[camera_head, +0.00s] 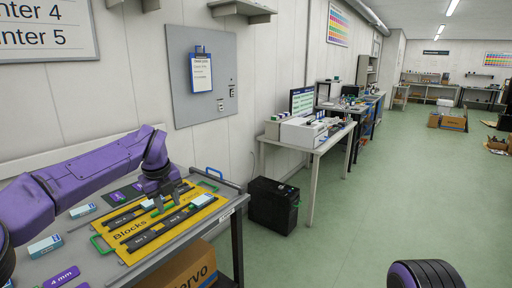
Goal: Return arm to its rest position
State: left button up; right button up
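My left arm (95,170) is purple and comes in from the left, reaching over the workbench (75,238). Its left gripper (167,206) points down above the yellow board (140,258) marked "Blocks". Its fingers look spread apart, with nothing seen between them. Whether the fingertips touch the board is hard to tell. My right gripper is out of view. A dark ribbed purple part, which seems to be mine, shows at the bottom right edge.
The board has dark slots, green handles and a pale block (203,200). Small boxes (45,246) lie on the bench's left. A cardboard box (190,270) sits beneath. A black case (273,205) stands by a printer table (318,146).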

pick_arm(q)
notch_tip(320, 180, down, 16)
jog(key=s+m+t+y, duration=0.25)
jog(key=m+y, duration=0.45)
jog(key=m, duration=0.6)
jog(key=s+d+f+m+t+h, duration=0.1)
jog(key=s+f+m, duration=0.3)
jog(key=f+m, duration=0.25)
jog(key=s+f+m+t, duration=0.2)
jog(key=s+f+m, duration=0.3)
jog(key=f+m, duration=0.15)
jog(key=s+a+f+m+g+h, duration=0.1)
jog(key=s+f+m, duration=0.3)
jog(key=s, duration=0.7)
jog(key=s+a+f+m+g, duration=0.2)
jog(key=s+a+f+m, duration=0.1)
jog(key=s, duration=0.8)
jog(key=s+a+f+m+g+h, duration=0.1)
jog(key=s+f+m, duration=0.4)
jog(key=s, duration=0.6)
jog(key=shift+a+f+g+h, duration=0.15)
jog(key=shift+a+g+h, duration=0.15)
jog(key=shift+a+g, duration=0.3)
